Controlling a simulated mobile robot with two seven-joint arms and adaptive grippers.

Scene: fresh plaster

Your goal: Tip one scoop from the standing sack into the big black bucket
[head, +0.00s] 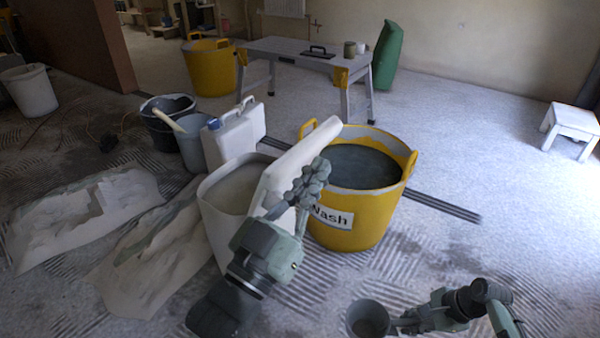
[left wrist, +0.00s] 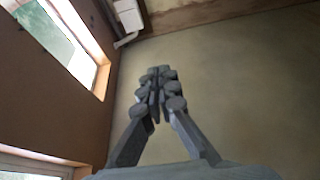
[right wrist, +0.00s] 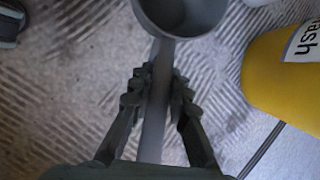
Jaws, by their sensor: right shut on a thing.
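A pale, open-topped container (head: 212,215), which looks like the standing sack, holds a greyish fill and stands left of my left gripper. The big black bucket (head: 160,136) stands further back on the left; its inside is dark and hard to read. My right gripper (head: 396,326) is low at the front right, shut on the handle of a grey scoop (head: 366,318). The right wrist view shows the handle (right wrist: 154,120) between the fingers and the scoop's round bowl, seemingly empty. My left gripper (head: 318,170) points upward, shut and empty; its fingers (left wrist: 157,85) meet in the left wrist view.
A yellow tub (head: 345,235) marked "Wash" with dark liquid stands right of the pale container. A white canister (head: 235,138) and a grey bucket (head: 192,150) stand behind. Sacks (head: 90,215) lie at left. A workbench (head: 300,52) is at the back.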

